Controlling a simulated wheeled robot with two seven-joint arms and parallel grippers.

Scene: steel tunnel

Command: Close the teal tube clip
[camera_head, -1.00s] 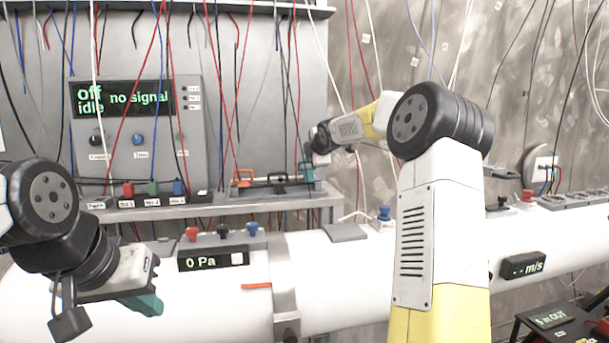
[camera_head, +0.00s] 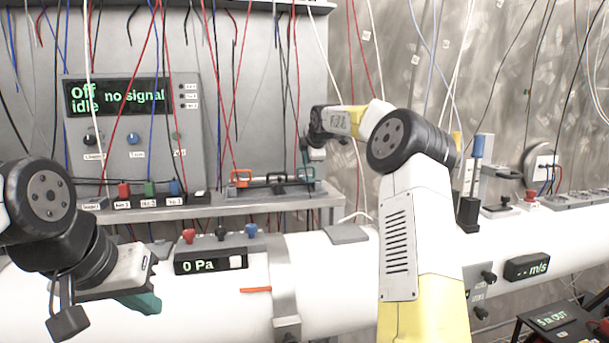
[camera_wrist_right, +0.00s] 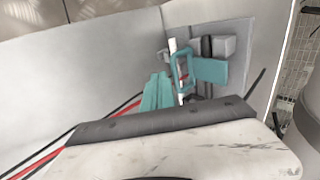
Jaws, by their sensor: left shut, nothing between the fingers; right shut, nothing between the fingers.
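The teal tube clip (camera_head: 306,175) sits at the right end of the row of clips on the grey shelf, on a thin horizontal tube. In the right wrist view the teal clip (camera_wrist_right: 208,71) shows as a teal plate beside an upright teal loop; whether it is latched I cannot tell. My right gripper (camera_head: 306,156) is shut and empty, just above the clip; its teal fingers also show in the right wrist view (camera_wrist_right: 158,93), to the left of the clip. Any contact is unclear. My left gripper (camera_head: 143,303) is shut and empty, in front of the white pipe at lower left.
An orange clip (camera_head: 240,178) and a black clip (camera_head: 277,183) stand left of the teal one. Red and white wires hang around the shelf (camera_head: 260,202). A control box (camera_head: 135,140) stands behind. The white pipe (camera_head: 340,275) runs in front, below the shelf.

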